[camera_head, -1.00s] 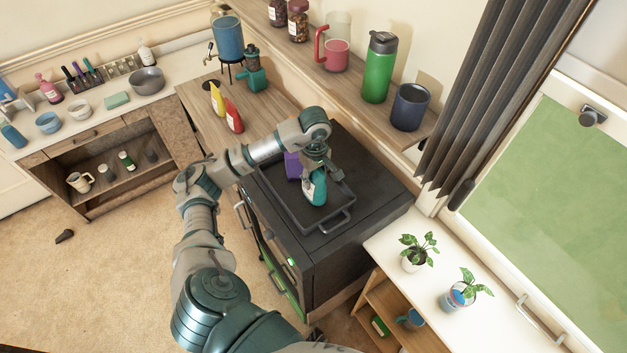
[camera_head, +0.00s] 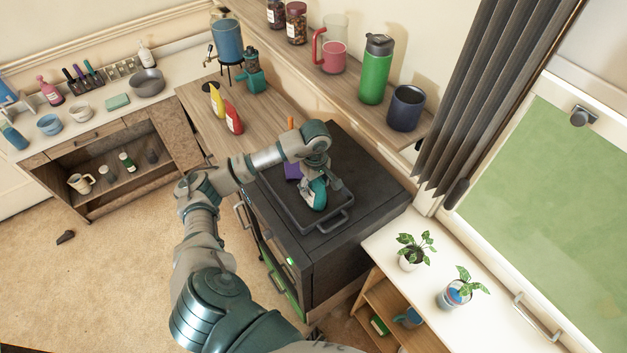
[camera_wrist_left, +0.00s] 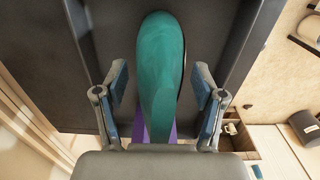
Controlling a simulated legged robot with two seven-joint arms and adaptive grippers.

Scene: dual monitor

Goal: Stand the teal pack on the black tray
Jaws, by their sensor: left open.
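The teal pack (camera_head: 317,195) stands on the black tray (camera_head: 306,225) in the head view, with a white patch on its front. It fills the middle of the left wrist view (camera_wrist_left: 160,75). My left gripper (camera_head: 316,178) is just above and around it; in the wrist view its two fingers (camera_wrist_left: 160,95) are spread, with a gap on each side of the pack. A purple item (camera_head: 292,172) stands behind the pack on the tray, and part of it shows below the pack in the wrist view (camera_wrist_left: 139,128). My right gripper is not in view.
The tray lies on a black cabinet (camera_head: 365,185). Yellow (camera_head: 217,100) and red (camera_head: 233,118) bottles stand on the wooden counter behind. A shelf with a green tumbler (camera_head: 376,70) and mugs runs along the wall. Two potted plants stand on the white counter at right.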

